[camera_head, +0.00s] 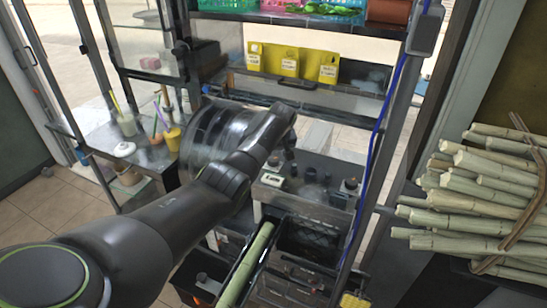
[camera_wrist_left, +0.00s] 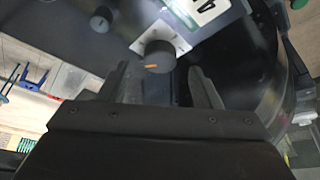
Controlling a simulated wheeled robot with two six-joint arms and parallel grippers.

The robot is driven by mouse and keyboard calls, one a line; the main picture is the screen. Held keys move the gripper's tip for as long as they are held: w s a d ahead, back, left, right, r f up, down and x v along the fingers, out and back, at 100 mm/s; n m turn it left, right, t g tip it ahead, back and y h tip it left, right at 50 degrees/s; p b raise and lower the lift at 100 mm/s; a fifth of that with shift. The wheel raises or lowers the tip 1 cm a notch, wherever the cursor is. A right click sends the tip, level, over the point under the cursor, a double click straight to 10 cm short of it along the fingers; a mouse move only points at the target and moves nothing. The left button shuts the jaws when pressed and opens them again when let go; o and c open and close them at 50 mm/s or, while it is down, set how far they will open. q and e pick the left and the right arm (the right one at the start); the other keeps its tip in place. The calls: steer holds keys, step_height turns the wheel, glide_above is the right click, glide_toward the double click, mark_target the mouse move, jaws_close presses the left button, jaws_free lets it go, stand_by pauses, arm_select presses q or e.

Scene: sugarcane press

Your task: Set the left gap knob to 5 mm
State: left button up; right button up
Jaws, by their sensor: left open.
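A dark round knob (camera_wrist_left: 158,56) with an orange pointer mark sits on the panel in the left wrist view, beside a pale plate with a small display (camera_wrist_left: 200,8) that seems to show a 4, seen turned. I cannot tell whether this is the left gap knob. A second dark knob (camera_wrist_left: 102,19) is to its upper left. My left gripper (camera_wrist_left: 160,85) is open, its two fingers pointing toward the first knob, with no clear contact. In the head view my left gripper (camera_head: 289,150) is over the control panel (camera_head: 312,196). My right gripper is not in view.
Sugarcane stalks (camera_head: 480,200) are piled at the right. One stalk (camera_head: 246,266) lies over dark crates (camera_head: 305,246) below the panel. A clear-sided round drum (camera_head: 208,137) is close beside my left arm. Cups (camera_head: 127,124) stand on the left counter. A blue cable (camera_head: 376,130) runs down the post.

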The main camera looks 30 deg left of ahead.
mark_target(273, 158)
arm_select(q)
steer(key=shift+b+x, duration=0.4)
steer(key=shift+x, duration=0.5)
steer(key=shift+w+a+f+b, duration=0.1)
steer(key=shift+w+f+b, duration=0.15)
steer(key=shift+f, duration=0.35)
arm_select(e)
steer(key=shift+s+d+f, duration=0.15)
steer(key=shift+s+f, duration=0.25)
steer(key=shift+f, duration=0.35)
arm_select(q)
steer(key=shift+c, duration=0.5)
steer(key=c, duration=0.9)
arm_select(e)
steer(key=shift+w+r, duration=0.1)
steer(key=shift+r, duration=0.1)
